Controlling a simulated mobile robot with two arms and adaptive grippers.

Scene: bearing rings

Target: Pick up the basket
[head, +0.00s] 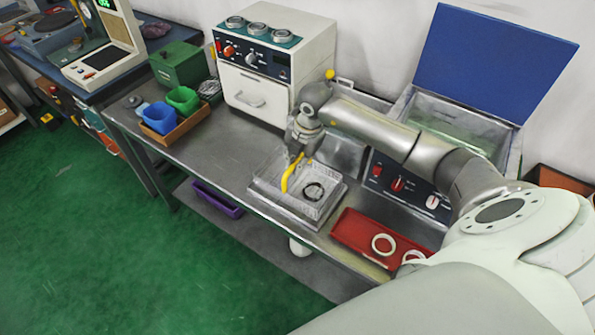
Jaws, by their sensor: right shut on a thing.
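The basket (322,207) is a pale, see-through tray-like wire basket on the metal bench, with a tall curved yellow handle (288,178). A dark ring (313,191) lies inside it. My right gripper (298,157) reaches down from above at the basket's back left and is shut on the basket's yellow handle. The fingertips are small and partly hidden. Whether the basket touches the bench or is slightly raised, I cannot tell. My left gripper is not in view.
A red tray (352,235) with white rings (383,244) stands to the right of the basket. A white oven-like machine (270,75) stands behind left. An open tank with a blue lid (490,62) is behind right. Bare bench (220,150) lies left of the basket.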

